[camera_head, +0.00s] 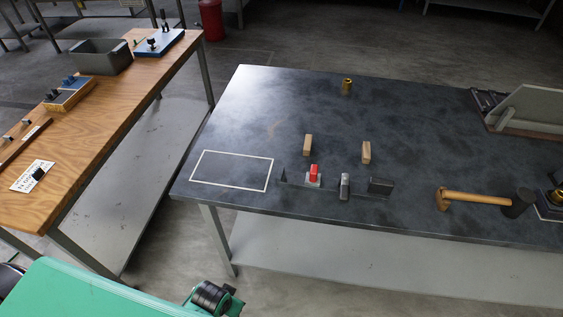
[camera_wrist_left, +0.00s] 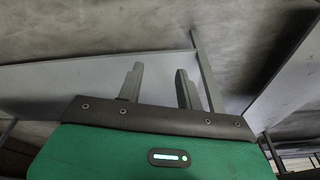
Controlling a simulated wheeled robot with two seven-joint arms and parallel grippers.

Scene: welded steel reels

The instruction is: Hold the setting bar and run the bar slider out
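A low, thin dark bar, seemingly the setting bar (camera_head: 328,188), lies near the front edge of the dark steel table. It carries a red-topped piece (camera_head: 313,173) on a pale base, an upright grey piece (camera_head: 344,186) right of that, and a dark upright plate (camera_head: 380,187) at its right end. I cannot tell for sure which of these is the bar slider. My left gripper (camera_wrist_left: 160,72) shows in the left wrist view with its two fingers apart and nothing between them. It is away from the bar. My right gripper is not in view.
A mallet (camera_head: 475,198) lies to the right. A white outlined rectangle (camera_head: 232,171) at left is empty. A wooden bench (camera_head: 110,95) stands left, across a gap.

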